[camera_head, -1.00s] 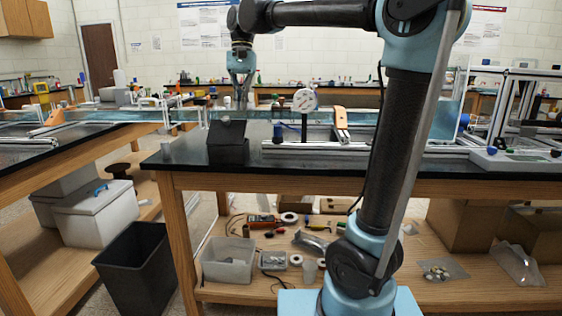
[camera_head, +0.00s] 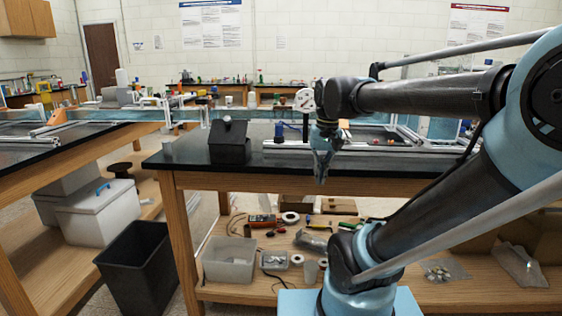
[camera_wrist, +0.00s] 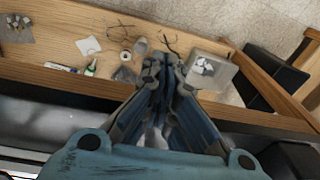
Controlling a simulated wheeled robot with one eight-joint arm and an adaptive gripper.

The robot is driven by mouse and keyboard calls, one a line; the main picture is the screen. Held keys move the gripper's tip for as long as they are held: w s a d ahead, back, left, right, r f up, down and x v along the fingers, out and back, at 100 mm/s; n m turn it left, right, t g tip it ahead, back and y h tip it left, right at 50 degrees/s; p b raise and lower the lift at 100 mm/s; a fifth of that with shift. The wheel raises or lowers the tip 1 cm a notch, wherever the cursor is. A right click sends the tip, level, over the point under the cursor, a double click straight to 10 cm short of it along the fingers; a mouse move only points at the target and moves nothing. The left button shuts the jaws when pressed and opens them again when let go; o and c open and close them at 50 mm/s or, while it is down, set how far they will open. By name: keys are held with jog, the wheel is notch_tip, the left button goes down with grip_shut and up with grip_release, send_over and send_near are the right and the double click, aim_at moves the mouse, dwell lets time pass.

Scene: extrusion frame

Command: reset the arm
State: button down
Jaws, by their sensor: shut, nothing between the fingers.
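My gripper (camera_head: 322,165) hangs pointing down in the head view, in front of the black benchtop's near edge. It is shut with nothing in it. My arm is folded to the right side of the head view, with the forearm reaching left to the wrist. In the wrist view my gripper (camera_wrist: 163,65) shows its fingers together, over the bench edge and the lower wooden shelf.
The black bench (camera_head: 190,158) carries a small black box (camera_head: 229,142) and metal rails (camera_head: 365,148). Its lower shelf (camera_head: 215,292) holds a clear bin (camera_head: 229,259) and several small parts. A black waste bin (camera_head: 140,265) stands on the floor at left.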

jog(key=s+d+f, duration=0.3)
jog(key=s+f, duration=0.1)
jog(key=f, duration=0.3)
jog(key=s+d+f+t, duration=0.1)
jog(key=s+d+f, duration=0.3)
jog(key=f, duration=0.4)
jog(key=shift+h, duration=0.4)
jog(key=shift+s, duration=0.1)
jog(key=shift+w+d+f, duration=0.1)
jog(key=shift+w+f, duration=0.1)
jog(key=shift+w, duration=0.25)
